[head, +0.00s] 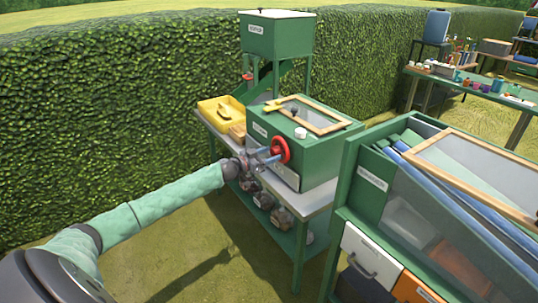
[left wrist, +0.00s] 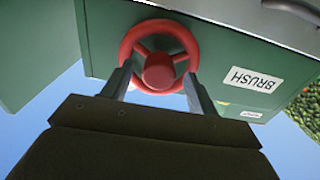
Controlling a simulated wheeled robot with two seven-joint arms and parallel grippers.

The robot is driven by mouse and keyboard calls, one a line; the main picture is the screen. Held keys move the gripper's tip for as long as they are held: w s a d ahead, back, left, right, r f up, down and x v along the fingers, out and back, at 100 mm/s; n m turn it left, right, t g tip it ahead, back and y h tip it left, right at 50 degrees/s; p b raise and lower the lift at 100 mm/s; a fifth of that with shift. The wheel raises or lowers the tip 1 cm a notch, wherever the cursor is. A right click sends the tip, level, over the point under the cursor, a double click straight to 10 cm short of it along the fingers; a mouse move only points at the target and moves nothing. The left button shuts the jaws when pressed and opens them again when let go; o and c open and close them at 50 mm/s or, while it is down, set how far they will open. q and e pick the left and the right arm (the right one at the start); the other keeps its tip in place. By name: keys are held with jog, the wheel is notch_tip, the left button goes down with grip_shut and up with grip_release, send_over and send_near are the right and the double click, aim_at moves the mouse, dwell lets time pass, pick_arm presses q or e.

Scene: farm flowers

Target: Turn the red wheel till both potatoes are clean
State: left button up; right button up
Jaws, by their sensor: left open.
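The red wheel (head: 280,150) is on the front of a green box-shaped machine (head: 322,161) on a bench. In the left wrist view the red wheel (left wrist: 159,57) shows its rim, spokes and hub, upside down beside a label reading BRUSH. My left gripper (head: 273,156) reaches in from the left, its fingertips at the wheel. In the left wrist view its open fingers stand at the left and right sides of the wheel; I cannot tell whether they touch the rim. The potatoes cannot be made out. My right gripper is not in view.
A green hopper (head: 278,36) stands behind the machine, and a yellow tray (head: 213,112) lies to its left. Brown lumps (head: 283,217) sit on the lower shelf. A green cabinet (head: 362,200) stands close on the right. A hedge (head: 110,120) closes off the back.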

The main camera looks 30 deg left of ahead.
pick_arm(q)
jog(key=c, duration=1)
